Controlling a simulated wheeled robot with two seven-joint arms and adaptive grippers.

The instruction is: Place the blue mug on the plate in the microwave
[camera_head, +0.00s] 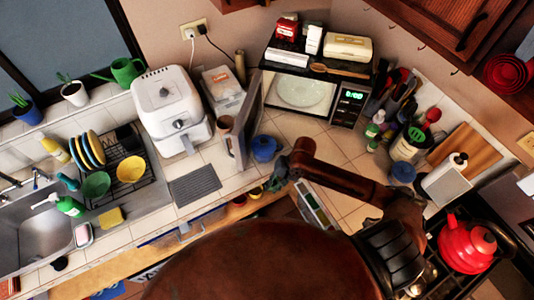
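The microwave (347,104) stands at the back of the counter with its door (244,122) swung open to the left. A pale plate (300,92) lies inside it. A round blue vessel (265,148) is on the tiles in front of the open door. A second blue vessel (403,172) stands at the right, near the utensil holder. I cannot tell for sure which is the blue mug. My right arm reaches in from the right, and its gripper (278,176) is small and dark at the counter's front edge, near the first blue vessel. Its fingers are unclear. My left gripper is out of view.
A white air fryer (172,108) stands left of the door. A grey mat (194,185) lies in front. Bottles (375,128) and utensils crowd the microwave's right. A red kettle (467,242) is on the stove. Tiles before the microwave are mostly clear.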

